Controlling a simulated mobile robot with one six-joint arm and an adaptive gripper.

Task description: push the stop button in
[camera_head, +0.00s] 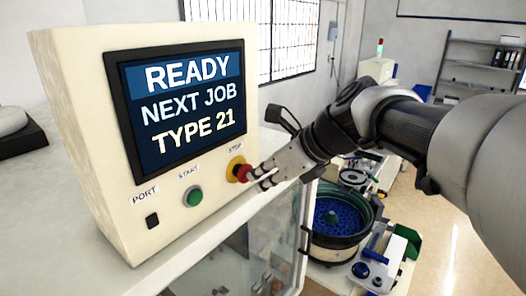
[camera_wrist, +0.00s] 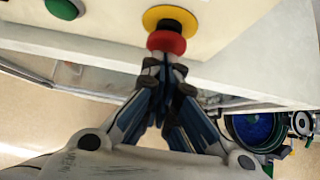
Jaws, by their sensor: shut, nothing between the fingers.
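The stop button (camera_head: 243,172) is a red mushroom head on a yellow ring, at the lower right of the cream control box's front face. My gripper (camera_head: 256,178) is shut and empty, with its fingertips right at the red head. In the wrist view the stop button (camera_wrist: 167,38) is at the top centre, and the tips of my gripper (camera_wrist: 165,60) overlap its lower edge. I cannot tell whether they touch it or how far in the button is. The control box (camera_head: 75,120) has a screen (camera_head: 190,100) reading "READY NEXT JOB TYPE 21".
A green start button (camera_head: 194,196) and a black port (camera_head: 152,221) are left of the stop button. The box stands on a white-topped cabinet (camera_head: 180,275) with clear panels. A blue bowl feeder (camera_head: 338,217) stands to the right, below my arm.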

